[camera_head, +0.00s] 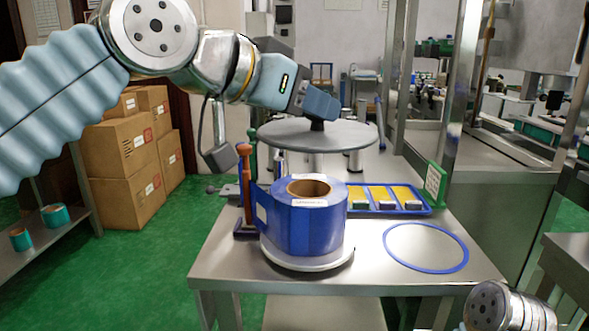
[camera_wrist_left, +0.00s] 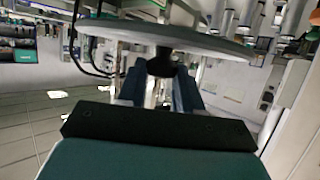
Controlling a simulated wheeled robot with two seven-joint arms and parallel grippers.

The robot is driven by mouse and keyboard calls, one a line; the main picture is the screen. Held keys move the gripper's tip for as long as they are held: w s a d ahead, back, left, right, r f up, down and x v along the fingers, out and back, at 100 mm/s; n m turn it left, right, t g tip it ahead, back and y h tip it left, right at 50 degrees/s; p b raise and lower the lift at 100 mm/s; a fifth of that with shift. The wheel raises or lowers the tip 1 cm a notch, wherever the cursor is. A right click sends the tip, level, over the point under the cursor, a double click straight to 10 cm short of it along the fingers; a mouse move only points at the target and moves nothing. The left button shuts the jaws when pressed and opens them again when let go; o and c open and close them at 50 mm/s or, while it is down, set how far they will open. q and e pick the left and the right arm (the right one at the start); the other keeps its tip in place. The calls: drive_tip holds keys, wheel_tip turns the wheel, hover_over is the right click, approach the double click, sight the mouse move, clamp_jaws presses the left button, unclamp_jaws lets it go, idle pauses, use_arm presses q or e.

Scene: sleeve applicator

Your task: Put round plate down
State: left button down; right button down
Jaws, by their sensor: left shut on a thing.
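The round plate (camera_head: 350,135) is a flat grey disc with a dark knob on top. My left gripper (camera_head: 318,110) is shut on that knob and holds the plate roughly level, in the air above the table. In the left wrist view the plate (camera_wrist_left: 215,45) appears edge-on, and its knob (camera_wrist_left: 162,66) sits between the fingers. A blue roll (camera_head: 300,228) with a brown core stands below the plate, on a pale round base. A blue ring outline (camera_head: 459,262) marks bare tabletop at the right. My right gripper is out of view.
The steel table (camera_head: 370,278) is bare around the ring. A blue tray (camera_head: 405,211) with yellow compartments lies behind it, near a green sign (camera_head: 435,185). A reddish-brown post (camera_head: 245,180) stands left of the roll. A metal frame post (camera_head: 460,90) rises at the back right.

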use_arm(q)
drive_tip(key=w, duration=0.1)
drive_tip(key=w+f, duration=0.1)
drive_tip(key=w, duration=0.1)
drive_tip(key=w+f, duration=0.1)
drive_tip(key=w, duration=0.1)
drive_tip(key=shift+w+a+f, duration=0.15)
drive_tip(key=shift+a, duration=0.1)
drive_tip(key=w+f+b, duration=0.1)
drive_tip(key=w+f, duration=0.4)
drive_tip(key=f, duration=0.4)
drive_tip(key=shift+a+b, duration=0.15)
drive_tip(key=shift+b, duration=0.25)
drive_tip(key=shift+f+b, duration=0.6)
drive_tip(key=shift+f, duration=0.05)
drive_tip(key=c, duration=0.8)
unclamp_jaws()
drive_tip(key=shift+o, duration=0.2)
